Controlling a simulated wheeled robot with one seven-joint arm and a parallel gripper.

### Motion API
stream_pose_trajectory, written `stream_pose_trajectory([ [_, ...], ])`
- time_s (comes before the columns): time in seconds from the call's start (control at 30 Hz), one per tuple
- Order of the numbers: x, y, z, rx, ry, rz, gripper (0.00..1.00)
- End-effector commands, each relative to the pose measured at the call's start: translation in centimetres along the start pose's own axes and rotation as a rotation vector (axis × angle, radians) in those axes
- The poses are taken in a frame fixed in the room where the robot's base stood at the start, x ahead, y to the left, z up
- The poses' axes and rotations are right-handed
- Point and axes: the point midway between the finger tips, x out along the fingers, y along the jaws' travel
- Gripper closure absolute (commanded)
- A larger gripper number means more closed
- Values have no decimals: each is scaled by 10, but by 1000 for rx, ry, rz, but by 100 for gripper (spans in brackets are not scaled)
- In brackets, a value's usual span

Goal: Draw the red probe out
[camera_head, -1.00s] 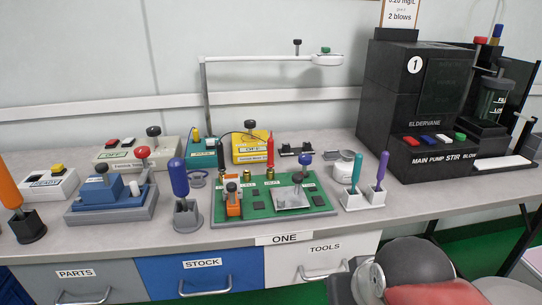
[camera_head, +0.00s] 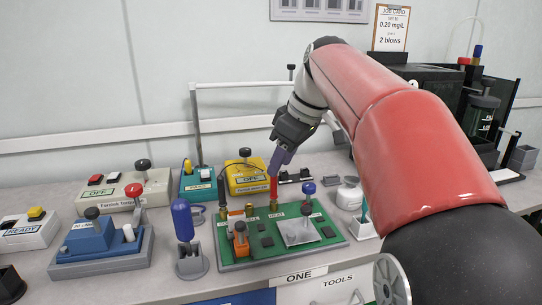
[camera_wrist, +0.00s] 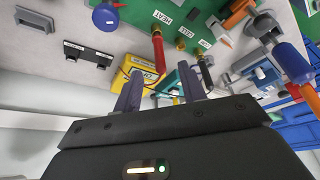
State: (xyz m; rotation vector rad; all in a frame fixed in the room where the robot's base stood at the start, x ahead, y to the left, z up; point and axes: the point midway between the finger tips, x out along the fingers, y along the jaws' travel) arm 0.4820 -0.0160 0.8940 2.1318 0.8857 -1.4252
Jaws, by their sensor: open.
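The red probe (camera_head: 274,188) stands upright in a brass socket on the green board (camera_head: 262,252), by the HEAT label in the wrist view. A thin dark cable runs near it to the yellow tester (camera_head: 247,180), which reads OFF. My gripper (camera_head: 277,172) is open, its purple-grey fingers pointing down at the probe's upper end. In the wrist view the red probe (camera_wrist: 157,50) shows between the two fingertips (camera_wrist: 160,72); contact cannot be told. The black probe (camera_wrist: 205,73) is just right of the fingers there, and its lower end is in another socket.
A blue-handled tool (camera_head: 183,220) stands upright at left. My arm hides the right side of the bench.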

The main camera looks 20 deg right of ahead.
Motion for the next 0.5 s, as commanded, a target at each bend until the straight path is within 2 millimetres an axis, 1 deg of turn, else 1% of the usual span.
stream_pose_trajectory([
  [0.3,47,-1,1,0,-2,-2,59],
  [0.5,68,-1,1,0,-1,0,59],
])
